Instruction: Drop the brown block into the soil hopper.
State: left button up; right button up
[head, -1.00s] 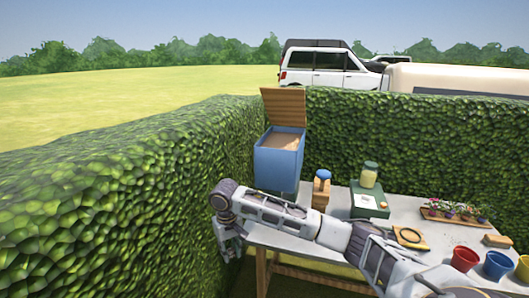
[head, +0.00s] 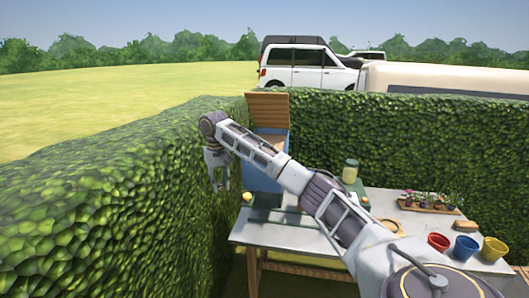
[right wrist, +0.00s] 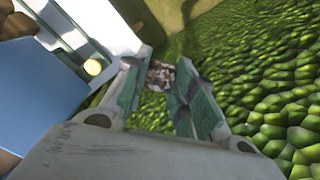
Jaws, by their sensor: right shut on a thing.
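The soil hopper (head: 262,178) is a blue bin with its wooden lid tilted open, behind the table's far left corner. My right forearm crosses in front of it and hides part of its opening. My right gripper (head: 218,186) hangs downward to the left of the hopper, in front of the hedge and not over the opening. In the right wrist view, the right gripper (right wrist: 162,92) is shut on a mottled brown block (right wrist: 160,74) between its fingertips. The hopper's blue side (right wrist: 38,95) fills the left of that view. My left gripper is not in view.
A tall hedge (head: 110,195) stands close on the left of my gripper. The table (head: 290,233) holds a lidded jar (head: 350,171), a flower tray (head: 430,206), a tan block (head: 465,227) and coloured pots (head: 466,248). A yellow ball (right wrist: 93,67) lies near the hopper.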

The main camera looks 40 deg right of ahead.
jog(key=s+d+r, duration=0.1)
jog(key=d+r, duration=0.1)
jog(key=d, duration=0.5)
jog(key=s+d+r+n+p, duration=0.1)
jog(key=d+r, duration=0.2)
jog(key=d, duration=0.5)
jog(key=shift+r+n+p, duration=0.2)
jog(key=shift+n+p, duration=0.1)
